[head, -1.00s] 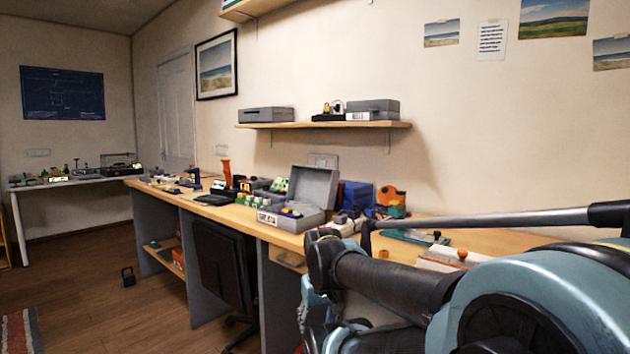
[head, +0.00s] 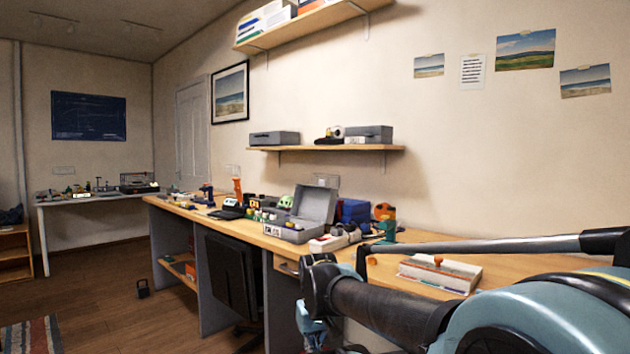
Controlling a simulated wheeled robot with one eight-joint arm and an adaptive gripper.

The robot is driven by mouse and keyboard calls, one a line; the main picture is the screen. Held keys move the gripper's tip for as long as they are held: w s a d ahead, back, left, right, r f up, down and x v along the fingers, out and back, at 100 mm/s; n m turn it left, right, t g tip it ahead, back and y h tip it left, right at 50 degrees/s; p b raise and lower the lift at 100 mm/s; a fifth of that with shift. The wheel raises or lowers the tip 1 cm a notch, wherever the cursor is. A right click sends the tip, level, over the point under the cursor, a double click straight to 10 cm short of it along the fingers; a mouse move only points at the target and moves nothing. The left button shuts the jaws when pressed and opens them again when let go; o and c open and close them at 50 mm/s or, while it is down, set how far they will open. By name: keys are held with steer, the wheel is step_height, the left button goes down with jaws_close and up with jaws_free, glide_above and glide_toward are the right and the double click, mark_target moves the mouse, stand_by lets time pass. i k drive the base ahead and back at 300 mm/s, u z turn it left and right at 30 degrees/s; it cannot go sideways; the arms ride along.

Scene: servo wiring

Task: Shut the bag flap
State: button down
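I cannot make out a bag with a flap for certain. A dark, soft-looking bundle (head: 12,215) lies on top of a low wooden shelf unit at the far left edge, cut off by the frame. It is too small and dark to tell whether it is a bag or how any flap lies. My arm reaches in from the lower right, in front of the long workbench. Its far end bends down out of the bottom of the picture, and I see no gripper fingers.
The long workbench (head: 430,238) runs along the wall, with an open grey case (head: 316,205) and several small parts on it. A dark chair (head: 230,275) stands under it. A white table (head: 60,201) stands at the back left. A striped rug (head: 32,338) lies on open floor.

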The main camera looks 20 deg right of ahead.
mark_target(316, 203)
steer(key=u, duration=1.3)
steer(key=i, duration=0.75)
steer(key=z, duration=1.95)
